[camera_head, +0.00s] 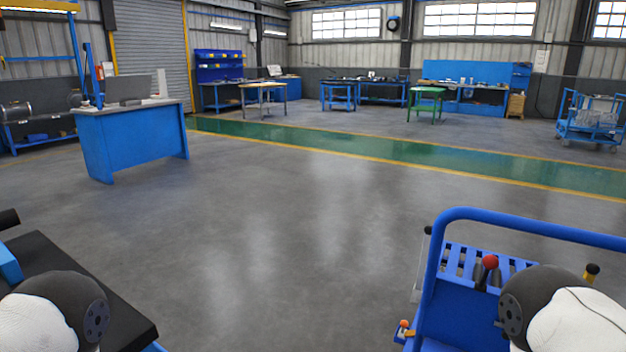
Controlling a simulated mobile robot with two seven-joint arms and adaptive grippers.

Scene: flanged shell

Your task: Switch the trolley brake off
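A blue trolley (436,310) with a tubular push handle and a slatted panel stands close by at the lower right. A lever with a red ball knob (490,262) stands upright before the slats. A small orange knob on a yellow bracket (404,325) sits at its lower left edge. A black knob with a yellow collar (591,272) shows at the right. I cannot tell which one is the brake or how it is set. The trolley's wheels are out of view. My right arm covers part of the trolley. Neither gripper's fingers show.
A black-topped surface (75,290) lies at the lower left beside my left arm. A blue desk (130,140) stands at the left. Another blue cart (588,130) is at the far right, with workbenches along the back. The grey floor (290,240) between is clear.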

